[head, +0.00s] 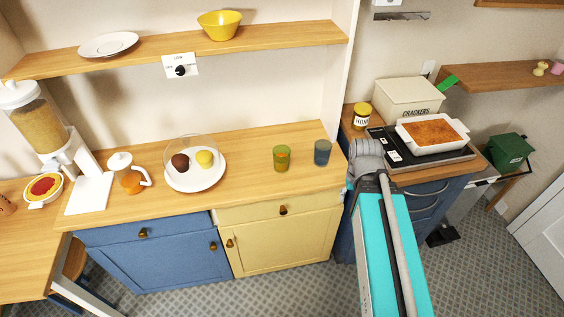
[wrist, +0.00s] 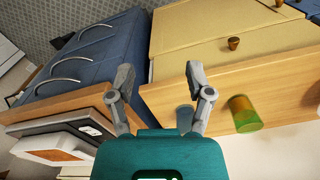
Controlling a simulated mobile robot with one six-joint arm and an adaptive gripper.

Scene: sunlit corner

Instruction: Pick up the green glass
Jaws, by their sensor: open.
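The green glass (head: 282,158) stands upright on the wooden counter (head: 245,185), left of a blue glass (head: 322,152). In the wrist view the green glass (wrist: 244,114) is to the right of my gripper (wrist: 158,80), outside the fingers. The blue glass (wrist: 185,117) is partly hidden behind my right finger in that view. My gripper is open with nothing between its fingers. In the head view my arm reaches to the counter's right end, and its fingers are hidden there.
A white plate (head: 214,181) with a clear dome and two round items stands left of the green glass. A stovetop with a baking dish (head: 432,147) is at the right. A shelf (head: 260,43) runs above the counter. The counter between plate and green glass is clear.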

